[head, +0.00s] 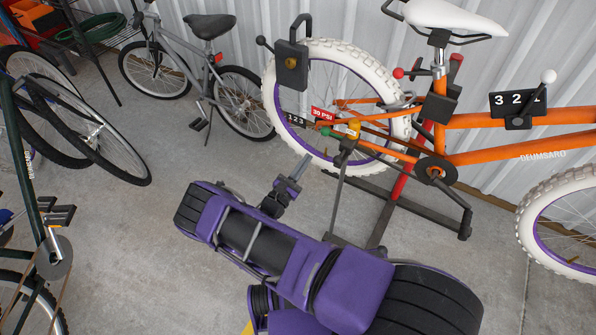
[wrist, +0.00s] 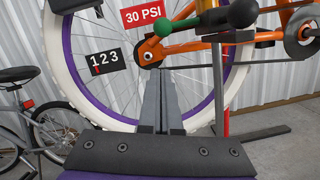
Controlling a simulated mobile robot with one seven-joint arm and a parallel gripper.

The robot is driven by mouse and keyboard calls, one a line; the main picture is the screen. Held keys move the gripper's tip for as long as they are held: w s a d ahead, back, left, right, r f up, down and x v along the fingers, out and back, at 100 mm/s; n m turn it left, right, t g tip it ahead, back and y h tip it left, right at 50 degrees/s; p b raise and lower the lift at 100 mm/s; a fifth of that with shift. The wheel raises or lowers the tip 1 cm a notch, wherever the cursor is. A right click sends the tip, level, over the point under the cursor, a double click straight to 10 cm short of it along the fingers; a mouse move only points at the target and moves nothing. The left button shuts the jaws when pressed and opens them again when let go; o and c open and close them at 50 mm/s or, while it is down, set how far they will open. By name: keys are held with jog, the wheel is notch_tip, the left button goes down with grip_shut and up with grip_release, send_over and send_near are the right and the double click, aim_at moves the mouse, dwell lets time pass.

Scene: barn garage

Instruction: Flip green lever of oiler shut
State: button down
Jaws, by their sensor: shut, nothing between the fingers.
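The oiler (head: 345,146) is a small dark body on a post beside the orange bike's rear wheel. A green knob (head: 326,131) on its left side looks like the lever's end. In the wrist view the green lever end (wrist: 163,28) shows near the top, left of the dark oiler body (wrist: 212,18). My gripper (head: 304,162) is shut and empty, below and left of the lever and apart from it. In the wrist view my gripper (wrist: 156,74) points at the wheel, with its tips below the green end. The lever's exact angle is hard to tell.
The orange bike (head: 480,119) stands on a red and dark stand (head: 398,185). A "30 PSI" tag (wrist: 144,18) and a "1 2 3" tag (wrist: 106,63) are close by. A dark box (head: 291,66) with a lever sits by the tyre. A grey bike (head: 205,75) stands behind left.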

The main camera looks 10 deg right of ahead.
aim_at(332, 134)
jog(key=w+d+r, duration=0.3)
jog(key=d+r, duration=0.1)
jog(key=shift+w, duration=0.3)
